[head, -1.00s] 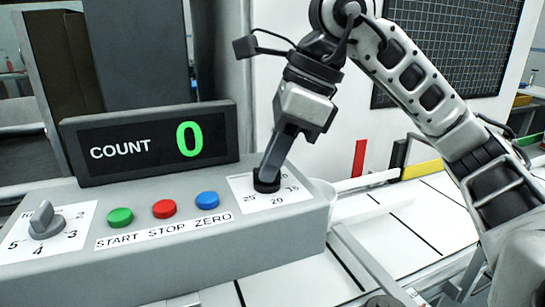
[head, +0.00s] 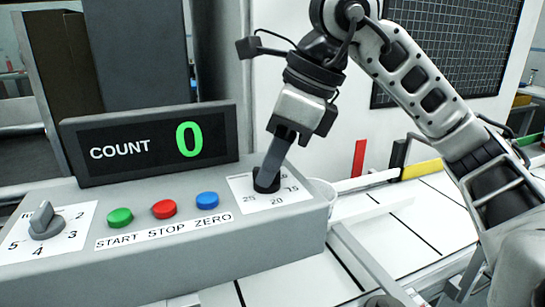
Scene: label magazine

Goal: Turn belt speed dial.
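The belt speed dial (head: 262,188) is a round black knob on a white card with numbers such as 20 and 25, at the right end of the grey control panel (head: 170,259). My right gripper (head: 268,177) comes down from above, tilted, with its dark fingers at the knob. It appears shut on the knob; only one finger shows clearly, and the fingers hide the knob's top and part of the scale. I cannot read where the dial points. My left gripper is out of view.
Green (head: 120,217), red (head: 164,209) and blue (head: 208,200) buttons sit left of the dial, above START, STOP, ZERO labels. A grey selector knob (head: 46,221) is at far left. The count display (head: 150,144) behind reads 0. A white conveyor (head: 400,232) lies to the right.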

